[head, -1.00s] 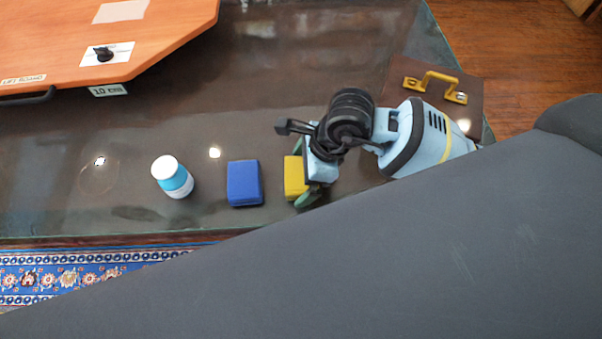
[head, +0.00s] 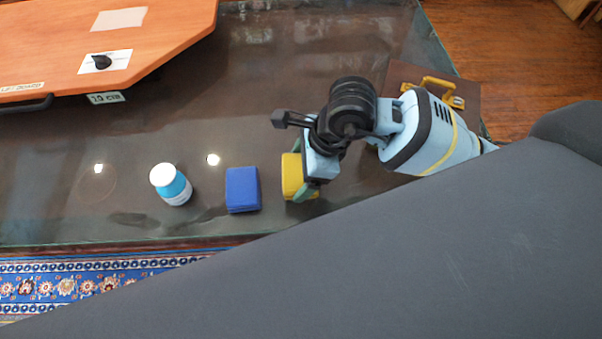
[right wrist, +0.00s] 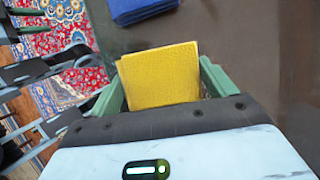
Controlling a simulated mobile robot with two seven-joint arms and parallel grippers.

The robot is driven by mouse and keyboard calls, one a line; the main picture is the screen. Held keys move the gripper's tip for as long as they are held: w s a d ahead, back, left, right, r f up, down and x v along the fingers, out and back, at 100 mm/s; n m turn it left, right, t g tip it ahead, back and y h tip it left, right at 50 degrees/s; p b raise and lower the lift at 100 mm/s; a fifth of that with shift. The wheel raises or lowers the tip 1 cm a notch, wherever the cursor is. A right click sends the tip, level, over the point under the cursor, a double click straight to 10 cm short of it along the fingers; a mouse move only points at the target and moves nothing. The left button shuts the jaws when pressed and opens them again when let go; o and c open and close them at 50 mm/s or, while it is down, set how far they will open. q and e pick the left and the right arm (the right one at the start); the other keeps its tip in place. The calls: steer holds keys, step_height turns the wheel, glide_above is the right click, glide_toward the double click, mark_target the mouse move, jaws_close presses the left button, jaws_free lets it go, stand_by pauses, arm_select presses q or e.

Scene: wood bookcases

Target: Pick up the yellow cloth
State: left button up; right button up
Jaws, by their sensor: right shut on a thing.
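The yellow cloth (head: 292,176) is a small folded block at the right end of a row on the dark glass table. My right gripper (head: 305,177) is over its right part, with the green fingers on either side of it. In the right wrist view the yellow cloth (right wrist: 160,76) stands between the two green fingers of my right gripper (right wrist: 163,88), which is shut on it. I cannot tell whether the cloth is clear of the table.
A blue folded cloth (head: 242,190) lies just left of the yellow one. A white and blue bottle (head: 171,184) stands further left. An orange board (head: 100,40) is at the upper left. A yellow handle (head: 438,86) on a brown plate is at the right.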

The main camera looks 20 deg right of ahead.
arm_select(q)
steer(key=shift+f+b, duration=0.4)
arm_select(e)
steer(key=s+a+r, duration=0.1)
steer(key=s+a, duration=1)
steer(key=shift+a+r, duration=0.3)
